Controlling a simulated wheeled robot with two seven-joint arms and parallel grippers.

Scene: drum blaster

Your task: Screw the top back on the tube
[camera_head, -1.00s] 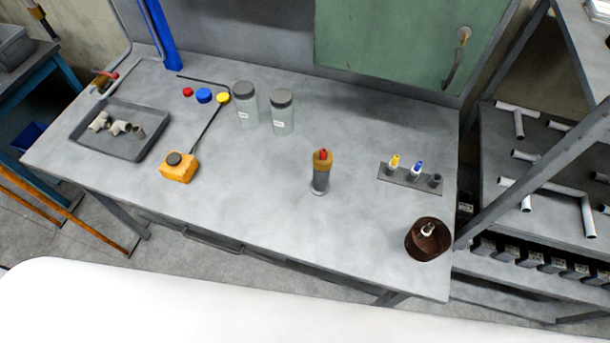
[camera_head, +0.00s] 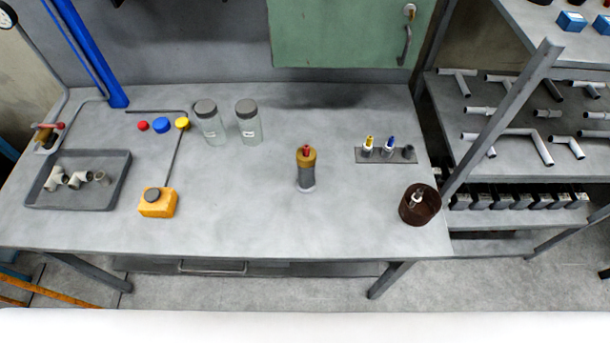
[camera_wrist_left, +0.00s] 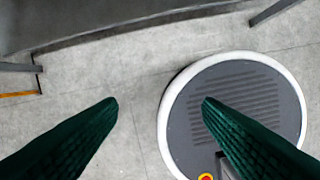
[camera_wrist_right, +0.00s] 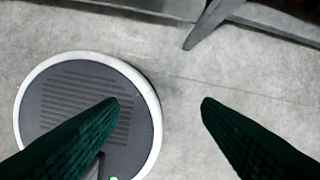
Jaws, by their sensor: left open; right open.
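A grey tube (camera_head: 306,178) stands upright near the middle of the table, with a brown-gold collar and a red tip at its upper end. I cannot tell whether that upper part is the top or how it is fastened. A rack (camera_head: 386,156) to its right holds small pieces with yellow, blue and dark ends. My left gripper (camera_wrist_left: 160,104) is open and empty above the floor in the left wrist view. My right gripper (camera_wrist_right: 160,104) is open and empty above the floor in the right wrist view. Neither gripper shows in the head view.
A brown round pot (camera_head: 408,210) stands at the table's right front. Two clear jars (camera_head: 249,128) stand at the back. A yellow box (camera_head: 158,207) and a grey tray (camera_head: 112,188) with pipe fittings are at left. A shelf (camera_head: 520,165) with pipes adjoins the right. The table front is clear.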

